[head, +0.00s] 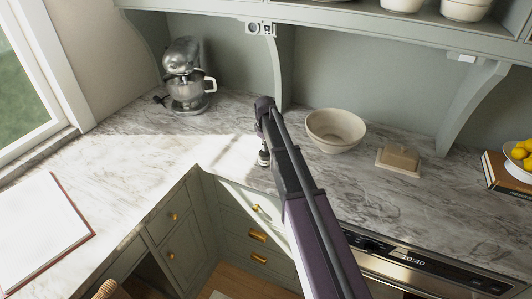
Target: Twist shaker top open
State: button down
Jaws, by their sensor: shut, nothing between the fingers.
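My dark arm reaches up from the bottom edge in the head view, with its wrist over the marble counter. My gripper (263,146) hangs below the wrist and is largely hidden by the arm; it is shut and empty. A small silver and dark shape (264,158) shows at its lower end, close to the counter's front edge. It may be the shaker, but it is too small and covered for me to tell it from the gripper. I cannot make out a shaker top or whether it is open.
A cream bowl (335,130) and a beige butter dish (398,160) stand right of my arm. A silver stand mixer (187,80) is at the back left. An open book (40,235) lies at left. A bowl of lemons (520,160) is at far right. The left counter is mostly clear.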

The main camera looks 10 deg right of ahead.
jog(key=shift+n, duration=1.6)
jog(key=c, duration=1.4)
grip_release()
jog(key=shift+c, duration=1.8)
grip_release()
jog(key=shift+r, duration=0.1)
jog(key=shift+r+p, duration=3.4)
jog(key=shift+p, duration=0.1)
